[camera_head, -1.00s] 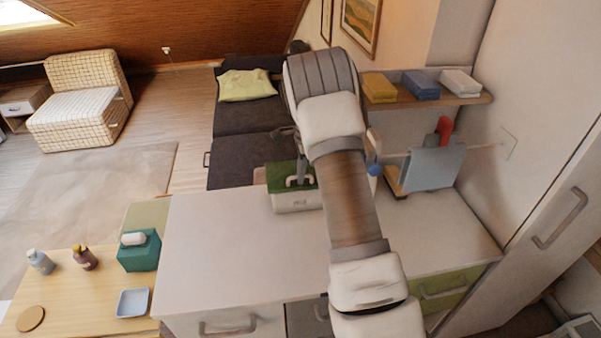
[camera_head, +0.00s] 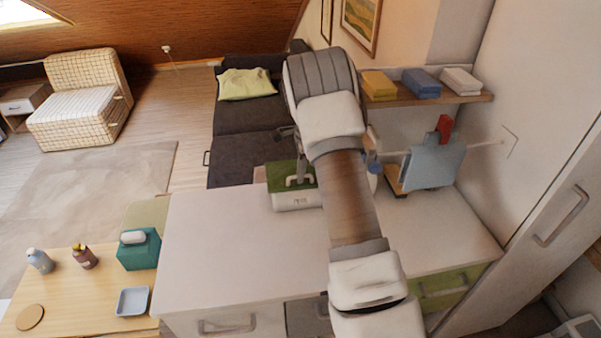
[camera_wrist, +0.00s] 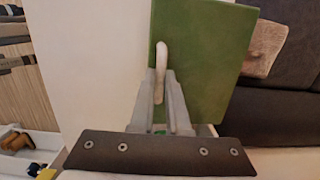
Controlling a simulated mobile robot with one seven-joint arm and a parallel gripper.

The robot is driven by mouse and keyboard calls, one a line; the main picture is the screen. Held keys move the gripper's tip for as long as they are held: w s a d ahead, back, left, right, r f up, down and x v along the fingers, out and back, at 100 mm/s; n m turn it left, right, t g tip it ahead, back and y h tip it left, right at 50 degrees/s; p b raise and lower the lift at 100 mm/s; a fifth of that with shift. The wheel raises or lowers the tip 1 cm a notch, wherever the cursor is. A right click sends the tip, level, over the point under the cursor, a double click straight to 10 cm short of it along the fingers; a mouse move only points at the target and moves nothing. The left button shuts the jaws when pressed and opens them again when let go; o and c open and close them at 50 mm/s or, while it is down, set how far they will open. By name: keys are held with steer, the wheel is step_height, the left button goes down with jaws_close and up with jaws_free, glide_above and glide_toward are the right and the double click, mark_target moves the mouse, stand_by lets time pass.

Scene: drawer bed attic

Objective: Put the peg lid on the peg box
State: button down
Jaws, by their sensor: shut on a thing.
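The peg lid (camera_head: 281,172) is a flat green plate with a pale loop handle, seen at the back edge of the white counter. The peg box (camera_head: 297,202) is white with a small label on its front and sits directly under the lid. I cannot tell whether the lid is fully seated or slightly raised. My gripper (camera_wrist: 160,78) is shut on the lid's handle (camera_wrist: 162,56) from above. My arm covers the right side of the lid and box in the head view.
The white counter (camera_head: 240,255) is clear at the front left. A blue-grey panel in a wooden stand (camera_head: 432,167) is at right. A wall shelf (camera_head: 430,98) holds folded cloths. A low wooden table (camera_head: 75,300) with bottles, a tissue box and a tray stands left.

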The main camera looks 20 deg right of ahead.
steer(key=c, duration=0.8)
jaws_free()
step_height(320, 180, up, 17)
steer(key=d, duration=0.2)
steer(key=s+a+r+n+t, duration=0.1)
steer(key=s+a+r+n, duration=0.3)
steer(key=s+r, duration=0.4)
steer(key=s+a+r+n+t, duration=0.2)
steer(key=s+a+n, duration=0.25)
steer(key=s, duration=0.45)
steer(key=s+a+r+n+t, duration=0.15)
steer(key=s+a+n, duration=0.35)
steer(key=s, duration=0.5)
steer(key=s+f+n, duration=0.1)
steer(key=s+n, duration=0.1)
steer(key=s+f+n+h, duration=0.1)
steer(key=s+n, duration=0.1)
steer(key=s, duration=0.1)
steer(key=s+f+n+b, duration=0.1)
steer(key=s+n, duration=0.1)
steer(key=shift+s+a+f+n+t, duration=0.25)
steer(key=shift+s+a+n+t, duration=0.1)
steer(key=shift+s, duration=0.05)
